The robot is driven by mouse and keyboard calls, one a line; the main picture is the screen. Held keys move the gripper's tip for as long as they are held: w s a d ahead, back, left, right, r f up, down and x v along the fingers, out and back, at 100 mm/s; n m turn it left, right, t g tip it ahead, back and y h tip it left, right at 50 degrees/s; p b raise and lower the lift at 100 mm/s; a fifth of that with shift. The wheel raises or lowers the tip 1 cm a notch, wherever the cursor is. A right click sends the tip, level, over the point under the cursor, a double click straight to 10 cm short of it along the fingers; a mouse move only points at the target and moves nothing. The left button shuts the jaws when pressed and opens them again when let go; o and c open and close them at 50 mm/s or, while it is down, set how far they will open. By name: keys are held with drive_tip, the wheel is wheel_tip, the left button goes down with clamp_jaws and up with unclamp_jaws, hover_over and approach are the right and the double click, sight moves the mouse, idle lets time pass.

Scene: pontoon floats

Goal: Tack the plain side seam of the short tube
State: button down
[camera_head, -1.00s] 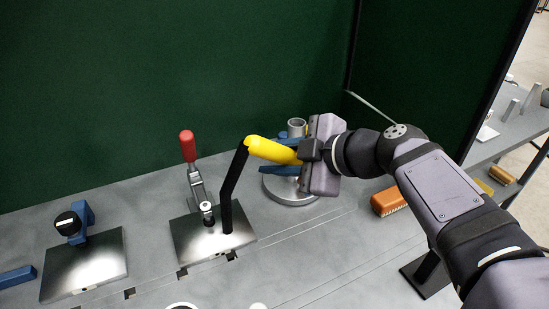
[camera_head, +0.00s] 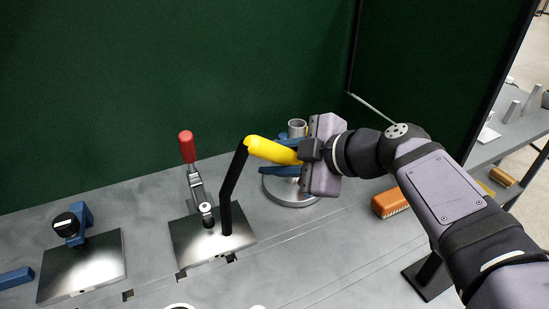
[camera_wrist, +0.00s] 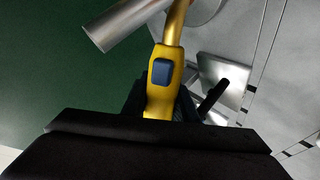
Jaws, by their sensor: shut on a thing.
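My gripper (camera_head: 304,152) is shut on a yellow torch-like tool (camera_head: 272,150). In the wrist view the tool (camera_wrist: 162,80) has a dark blue button, and its narrower brass-coloured neck runs to the top edge; its tip is out of view. A short grey tube (camera_head: 297,128) stands upright between blue jaws (camera_head: 282,171) on a round metal base (camera_head: 290,197), partly hidden behind the tool and gripper. A silver tube (camera_wrist: 125,24) lies close beside the neck in the wrist view. The seam cannot be made out, nor whether tool and tube touch.
Another plate (camera_head: 85,270) with a blue clamp is left. An orange brush-like block (camera_head: 390,203) lies right. A green screen (camera_head: 170,80) closes the back.

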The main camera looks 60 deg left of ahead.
sight(287, 151)
drive_tip(key=shift+a, duration=0.25)
idle(0.7)
drive_tip(key=shift+f+b, duration=0.1)
drive_tip(key=shift+b, duration=0.7)
idle(2.2)
drive_tip(key=shift+d+b, duration=0.1)
drive_tip(key=shift+b, duration=0.25)
drive_tip(key=shift+d+r, duration=0.1)
drive_tip(key=shift+r, duration=0.15)
drive_tip(key=shift+d+r+b, duration=0.55)
drive_tip(key=shift+d+r, duration=1.3)
drive_tip(key=shift+d, duration=0.05)
drive_tip(key=shift+r, duration=0.15)
